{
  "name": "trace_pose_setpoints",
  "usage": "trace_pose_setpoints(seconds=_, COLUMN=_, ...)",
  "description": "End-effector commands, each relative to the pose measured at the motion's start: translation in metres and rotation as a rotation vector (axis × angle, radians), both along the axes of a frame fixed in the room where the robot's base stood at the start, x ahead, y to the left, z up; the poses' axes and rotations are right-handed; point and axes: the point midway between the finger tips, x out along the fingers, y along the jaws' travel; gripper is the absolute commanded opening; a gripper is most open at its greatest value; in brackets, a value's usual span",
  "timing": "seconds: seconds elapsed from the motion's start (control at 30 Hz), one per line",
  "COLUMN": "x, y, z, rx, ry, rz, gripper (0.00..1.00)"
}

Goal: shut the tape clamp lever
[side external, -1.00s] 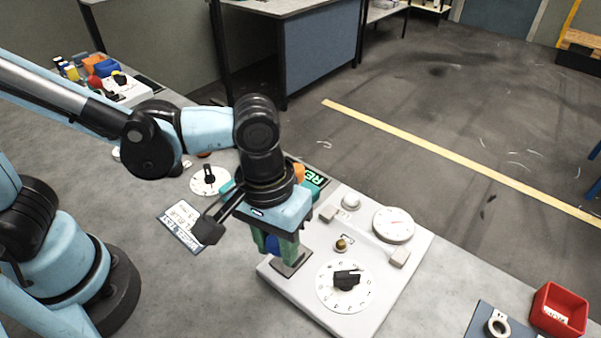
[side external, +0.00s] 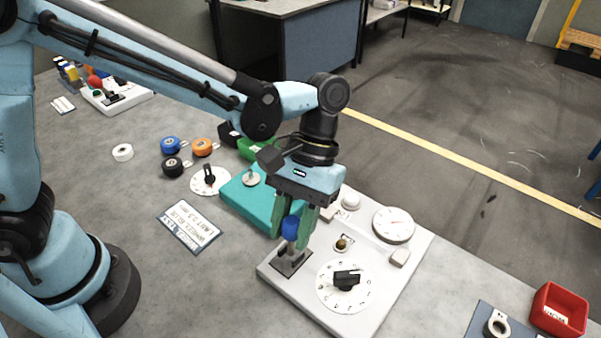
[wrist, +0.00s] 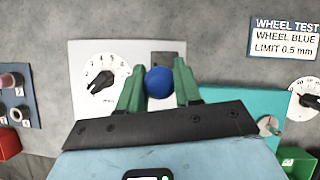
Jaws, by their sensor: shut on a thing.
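A lever with a round blue knob (side external: 290,228) rises nearly upright from a dark plate (side external: 291,262) on the white panel (side external: 385,275). No label names it as the tape clamp. My gripper (side external: 290,228) has its green fingers on either side of the knob and is shut on it. In the wrist view the blue knob (wrist: 159,82) sits between the two fingertips (wrist: 158,88). The lever's stalk is hidden under the knob there.
The panel also carries a black dial (side external: 347,279), a brass knob (side external: 341,244) and a round gauge (side external: 393,224). A teal block (side external: 236,200) stands close behind my gripper. Tape rolls (side external: 171,146) lie farther left. A red bin (side external: 559,308) is at the right.

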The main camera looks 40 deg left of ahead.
Motion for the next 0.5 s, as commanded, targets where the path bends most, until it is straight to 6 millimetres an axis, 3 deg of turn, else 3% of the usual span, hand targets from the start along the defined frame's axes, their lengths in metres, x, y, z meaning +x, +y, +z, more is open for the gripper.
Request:
trace_pose_setpoints(seconds=0.37, x=0.0003, y=0.0003, z=0.0004, rx=0.001, ry=0.006, rz=0.0, gripper=0.0)
trace_pose_setpoints(seconds=0.4, x=0.0003, y=0.0003, z=0.0004, rx=0.001, ry=0.006, rz=0.0, gripper=0.37)
trace_pose_setpoints(seconds=0.5, x=0.0004, y=0.0003, z=0.0003, rx=0.001, ry=0.006, rz=0.0, gripper=0.52)
